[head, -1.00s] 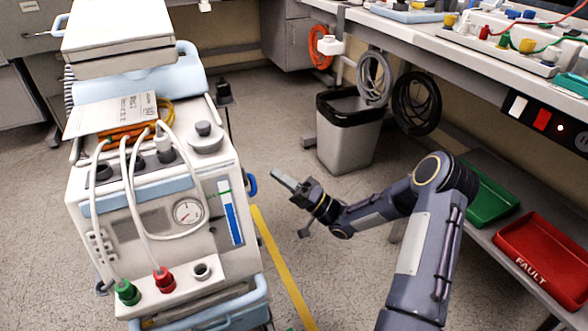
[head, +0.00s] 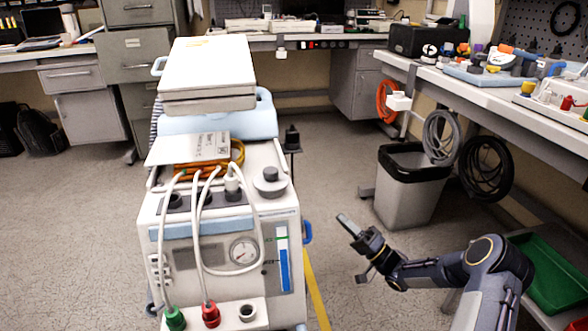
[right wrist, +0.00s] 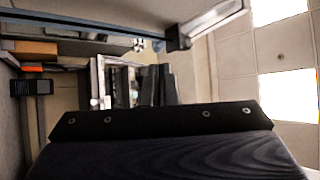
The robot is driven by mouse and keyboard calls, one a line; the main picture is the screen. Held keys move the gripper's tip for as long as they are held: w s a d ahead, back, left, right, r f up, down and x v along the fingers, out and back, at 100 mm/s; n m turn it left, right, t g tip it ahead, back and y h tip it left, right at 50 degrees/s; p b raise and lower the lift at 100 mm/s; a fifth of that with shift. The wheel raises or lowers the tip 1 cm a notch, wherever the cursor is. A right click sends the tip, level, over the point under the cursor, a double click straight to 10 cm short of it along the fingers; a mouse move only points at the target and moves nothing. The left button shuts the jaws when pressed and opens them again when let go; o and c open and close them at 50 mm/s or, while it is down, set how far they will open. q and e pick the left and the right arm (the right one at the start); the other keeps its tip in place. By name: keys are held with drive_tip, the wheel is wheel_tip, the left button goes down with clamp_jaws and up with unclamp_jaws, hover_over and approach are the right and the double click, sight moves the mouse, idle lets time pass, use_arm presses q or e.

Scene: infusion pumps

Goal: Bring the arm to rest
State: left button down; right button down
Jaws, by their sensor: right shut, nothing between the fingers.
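My right arm comes in from the lower right of the head view. Its gripper (head: 347,224) is shut and empty, held in the open air over the floor. It is to the right of the white pump cart (head: 220,262) and apart from it. In the right wrist view the dark gripper body (right wrist: 160,122) fills the lower part, and nothing is held there. My left gripper does not show.
The cart carries white hoses, a gauge (head: 243,251) and red and green connectors. A grey waste bin (head: 408,196) stands behind my right gripper. A workbench (head: 480,86) runs along the right, with a green tray (head: 556,275) on its lower shelf.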

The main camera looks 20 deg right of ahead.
wheel_tip(320, 180, up, 12)
drive_tip(key=w+g+h, duration=0.1)
drive_tip(key=g+h, duration=0.1)
drive_tip(key=h, duration=1)
drive_tip(key=s+d+r+g+h, duration=0.1)
drive_tip(key=s+g+h, duration=0.15)
drive_tip(key=s, duration=0.35)
drive_tip(key=s+a+f+n+g+y, duration=0.1)
drive_tip(key=s+a+f+g, duration=0.2)
drive_tip(key=s, duration=0.7)
drive_tip(key=s+a+f+n+g+y, duration=0.15)
drive_tip(key=s+a, duration=0.25)
drive_tip(key=s, duration=0.7)
drive_tip(key=s+a+f+g, duration=0.2)
drive_tip(key=s+a+g, duration=0.15)
drive_tip(key=s, duration=0.65)
wheel_tip(320, 180, up, 36)
drive_tip(key=p, duration=3.5)
drive_tip(key=shift+s+a+f+p, duration=0.15)
drive_tip(key=shift+s+a+p, duration=0.05)
drive_tip(key=shift+a+p, duration=0.2)
